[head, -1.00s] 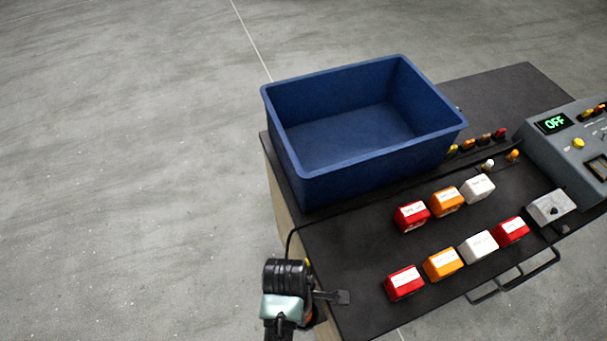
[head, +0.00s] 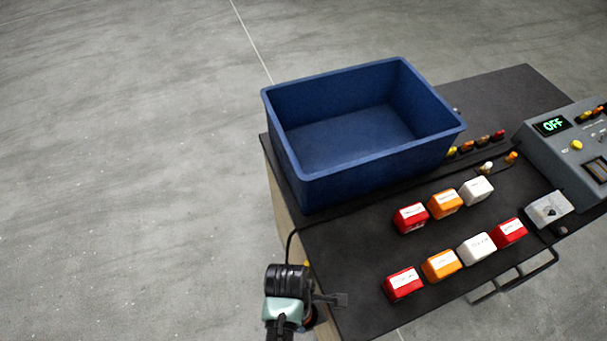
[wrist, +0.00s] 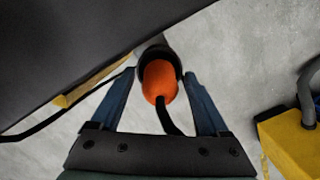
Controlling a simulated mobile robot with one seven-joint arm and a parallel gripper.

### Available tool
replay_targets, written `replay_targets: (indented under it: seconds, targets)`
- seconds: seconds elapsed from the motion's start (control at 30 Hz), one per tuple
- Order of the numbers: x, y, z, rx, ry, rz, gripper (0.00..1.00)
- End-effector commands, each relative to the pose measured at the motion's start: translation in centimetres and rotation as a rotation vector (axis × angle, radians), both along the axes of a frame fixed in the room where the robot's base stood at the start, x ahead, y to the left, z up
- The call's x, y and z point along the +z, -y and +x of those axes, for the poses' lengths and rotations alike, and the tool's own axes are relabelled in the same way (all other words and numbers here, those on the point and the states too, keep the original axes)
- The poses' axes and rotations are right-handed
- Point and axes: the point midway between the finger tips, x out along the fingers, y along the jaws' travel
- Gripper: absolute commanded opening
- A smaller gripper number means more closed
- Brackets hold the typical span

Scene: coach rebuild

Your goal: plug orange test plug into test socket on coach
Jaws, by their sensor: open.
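The orange test plug (wrist: 160,82) shows in the middle of the wrist view, with a dark collar at its far end and a black cable running from its near end. My gripper (wrist: 160,76) is open, with one blue-grey finger on each side of the plug. I cannot tell whether either fingertip touches it. In the head view my gripper (head: 328,299) is at the near left corner of the dark cart top (head: 345,245). The plug is mostly hidden there behind my wrist. I cannot make out the test socket or the coach in either view.
A blue bin (head: 365,170) stands on the cart's far left. Several red, orange and white blocks (head: 445,265) sit on the near part. A grey console (head: 570,150) reading OFF is at right. A yellow object (wrist: 290,140) is at the wrist view's right edge.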

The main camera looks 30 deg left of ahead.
Motion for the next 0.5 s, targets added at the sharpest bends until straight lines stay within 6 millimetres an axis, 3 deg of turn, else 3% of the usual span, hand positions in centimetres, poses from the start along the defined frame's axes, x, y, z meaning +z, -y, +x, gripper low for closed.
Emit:
replay_targets:
  seconds: [0.27, 0.3, 0.5]
  targets:
    - [-0.3, 0.0, 0.0, 0.001, 0.002, 0.001, 0.79]
    - [1.1, -0.2, 0.1, 0.001, 0.005, 0.003, 0.79]
    - [5.0, -0.2, -0.7, 0.0, 0.005, 0.003, 0.79]
